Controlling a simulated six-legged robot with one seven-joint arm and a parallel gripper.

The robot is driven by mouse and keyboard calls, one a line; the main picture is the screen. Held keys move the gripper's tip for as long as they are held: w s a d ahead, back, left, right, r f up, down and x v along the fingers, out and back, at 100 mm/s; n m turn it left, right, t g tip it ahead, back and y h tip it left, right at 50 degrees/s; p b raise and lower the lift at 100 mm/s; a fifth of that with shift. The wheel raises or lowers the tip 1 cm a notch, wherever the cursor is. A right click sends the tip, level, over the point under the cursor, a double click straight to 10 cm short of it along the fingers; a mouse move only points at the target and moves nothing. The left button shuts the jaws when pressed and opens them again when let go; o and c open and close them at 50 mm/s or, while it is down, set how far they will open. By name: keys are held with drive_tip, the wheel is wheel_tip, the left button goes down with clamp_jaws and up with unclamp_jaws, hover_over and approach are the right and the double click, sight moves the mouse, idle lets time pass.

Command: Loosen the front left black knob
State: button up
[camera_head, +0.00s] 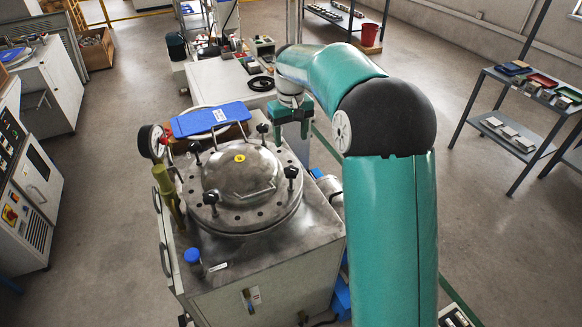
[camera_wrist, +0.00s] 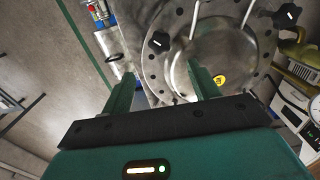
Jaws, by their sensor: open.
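A metal vessel with a round lid (camera_head: 243,172) stands on a grey cabinet, with black knobs around the lid's rim. The front left black knob (camera_head: 210,198) stands upright at the near left of the rim. Other knobs are at the front right (camera_head: 291,174), back left (camera_head: 195,147) and back right (camera_head: 262,128). My gripper (camera_head: 291,138) is open and empty above the lid's back right side, apart from the front left knob. In the wrist view my gripper (camera_wrist: 161,70) shows two spread green fingers. Two knobs (camera_wrist: 160,41) are visible there; I cannot tell which they are.
A pressure gauge (camera_head: 157,142) rises at the vessel's left. A blue clipboard (camera_head: 210,119) lies behind the lid. A blue-capped valve (camera_head: 192,256) is at the front left corner. A white table (camera_head: 222,85) stands behind, and shelves (camera_head: 530,110) stand at the right.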

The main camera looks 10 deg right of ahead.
sight(291, 169)
wheel_tip(291, 169, down, 12)
drive_tip(key=shift+f, duration=0.15)
idle(0.3)
drive_tip(key=c, duration=1)
